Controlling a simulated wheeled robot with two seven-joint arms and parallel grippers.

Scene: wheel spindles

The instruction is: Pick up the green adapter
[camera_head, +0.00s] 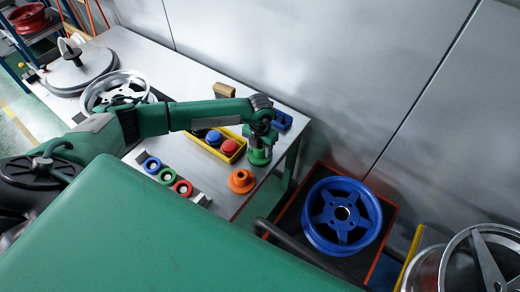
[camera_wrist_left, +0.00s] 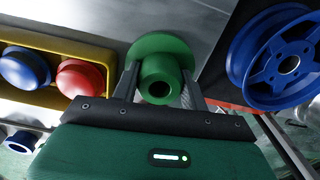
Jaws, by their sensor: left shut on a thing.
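The green adapter (camera_head: 260,156) is a flanged piece with a short hollow neck, near the right end of the metal table. In the left wrist view the green adapter (camera_wrist_left: 160,52) sits between the two fingers, its neck opening facing the camera. My left gripper (camera_head: 262,138) reaches down over it from above. In the wrist view my left gripper (camera_wrist_left: 160,88) is shut on the neck, one finger on each side. Whether the flange touches the table cannot be told. My right gripper is not in view.
An orange adapter (camera_head: 241,181) stands close by in front. A yellow bin (camera_head: 235,157) with blue and red pieces is to the left. A blue block (camera_head: 282,121) lies behind. A blue wheel (camera_head: 342,214) rests on a stand right of the table. Blue, green and red rings line the front edge.

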